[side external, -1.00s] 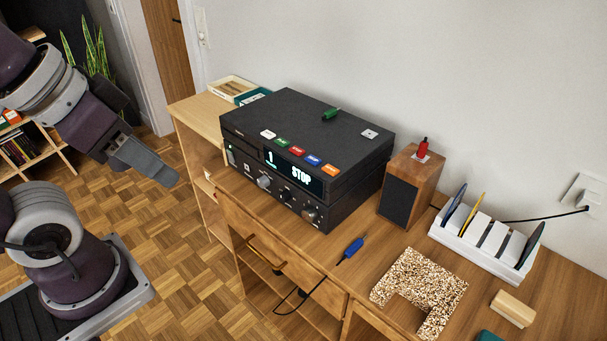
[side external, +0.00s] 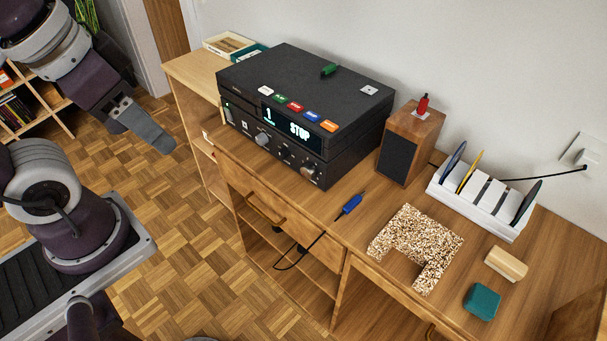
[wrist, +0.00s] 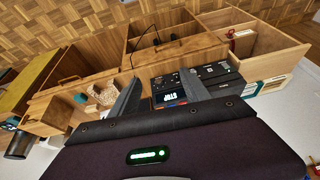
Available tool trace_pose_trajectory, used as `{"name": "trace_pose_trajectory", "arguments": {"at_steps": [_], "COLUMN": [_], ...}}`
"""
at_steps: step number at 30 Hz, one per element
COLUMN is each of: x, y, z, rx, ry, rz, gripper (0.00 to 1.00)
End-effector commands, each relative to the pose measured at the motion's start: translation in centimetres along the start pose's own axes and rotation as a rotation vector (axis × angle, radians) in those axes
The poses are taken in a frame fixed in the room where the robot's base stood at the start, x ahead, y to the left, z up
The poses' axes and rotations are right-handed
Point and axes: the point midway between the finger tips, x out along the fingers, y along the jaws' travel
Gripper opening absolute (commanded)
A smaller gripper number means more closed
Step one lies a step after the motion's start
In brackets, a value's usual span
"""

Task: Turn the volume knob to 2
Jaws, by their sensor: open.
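A black stereo unit (side external: 305,95) stands on the wooden desk, its display reading "1" and "STOP".
A blue-handled tool (side external: 350,204), a speckled piece (side external: 410,240) and a white rack (side external: 480,205) are on the desk. Open floor lies before the desk.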

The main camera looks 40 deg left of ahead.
Motion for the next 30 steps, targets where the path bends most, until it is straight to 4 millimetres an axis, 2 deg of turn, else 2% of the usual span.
{"name": "trace_pose_trajectory", "arguments": {"at_steps": [2,4,7,11,14,17,18,20,21,23,24,27,30], "x": [2.1,3.8,5.5,7.2,9.2,12.5,14.2,17.2,19.4,22.8,25.0,29.4,32.1], "y": [-1.4,-3.5,-7.0,-10.6,-11.5,-10.2,-9.0,-6.6,-4.7,-1.9,-0.2,3.0,4.5], "z": [1.5,2.9,3.4,0.9,-3.0,-7.3,-8.8,-10.5,-11.2,-11.3,-11.0,-9.2,-7.5], "rx": [0.086,0.199,0.383,0.679,0.942,1.238,1.362,1.557,1.688,1.876,1.99,2.215,2.344], "ry": [-0.2,-0.398,-0.631,-0.818,-0.858,-0.8,-0.748,-0.64,-0.55,-0.403,-0.301,-0.081,0.054], "rz": [-0.077,-0.199,-0.417,-0.756,-1.033,-1.297,-1.393,-1.516,-1.583,-1.65,-1.673,-1.676,-1.645], "gripper": [0.55,0.55,0.55,0.55,0.55,0.55,0.55,0.55,0.55,0.55,0.55,0.55,0.55]}}
